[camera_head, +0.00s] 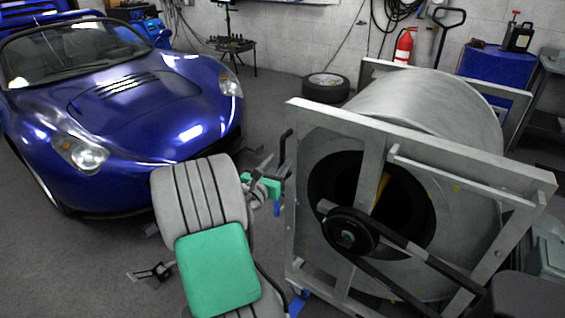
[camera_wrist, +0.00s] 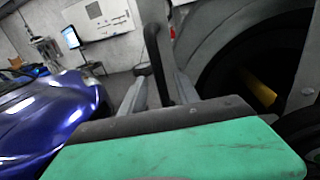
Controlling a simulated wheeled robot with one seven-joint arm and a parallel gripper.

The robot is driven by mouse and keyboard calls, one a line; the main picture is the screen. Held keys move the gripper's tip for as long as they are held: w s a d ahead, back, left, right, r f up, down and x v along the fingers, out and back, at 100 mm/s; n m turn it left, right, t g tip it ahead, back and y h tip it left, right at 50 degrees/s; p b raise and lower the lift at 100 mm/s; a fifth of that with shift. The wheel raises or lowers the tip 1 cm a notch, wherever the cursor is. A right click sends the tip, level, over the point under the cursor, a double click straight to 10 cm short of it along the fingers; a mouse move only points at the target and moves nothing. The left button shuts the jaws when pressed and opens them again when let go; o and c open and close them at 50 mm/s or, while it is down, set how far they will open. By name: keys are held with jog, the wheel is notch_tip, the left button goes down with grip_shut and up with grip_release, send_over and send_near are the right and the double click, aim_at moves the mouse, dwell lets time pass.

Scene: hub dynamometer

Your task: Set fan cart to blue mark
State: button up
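The fan cart (camera_head: 430,115) stands at the right in the head view, a large grey drum in a metal frame with a belt and pulley on its front. A black bar handle (camera_head: 285,146) rises at the frame's left side. It also shows in the wrist view (camera_wrist: 155,55). My gripper (camera_wrist: 158,92) has its two grey fingers apart, with the handle between them; I cannot tell whether they touch it. In the head view my green-padded arm hides part of the gripper. Small blue patches (camera_head: 277,209) show low beside the frame; I cannot tell whether any is the blue mark.
A blue sports car (camera_head: 120,90) stands close at the left, also seen in the wrist view (camera_wrist: 45,120). A tyre (camera_head: 326,88) lies behind the cart. A red extinguisher (camera_head: 404,45) is by the back wall.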

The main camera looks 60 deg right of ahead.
aim_at(282, 158)
jog(key=d, duration=0.4)
jog(key=shift+w, duration=0.1)
grip_shut()
dwell(1.3)
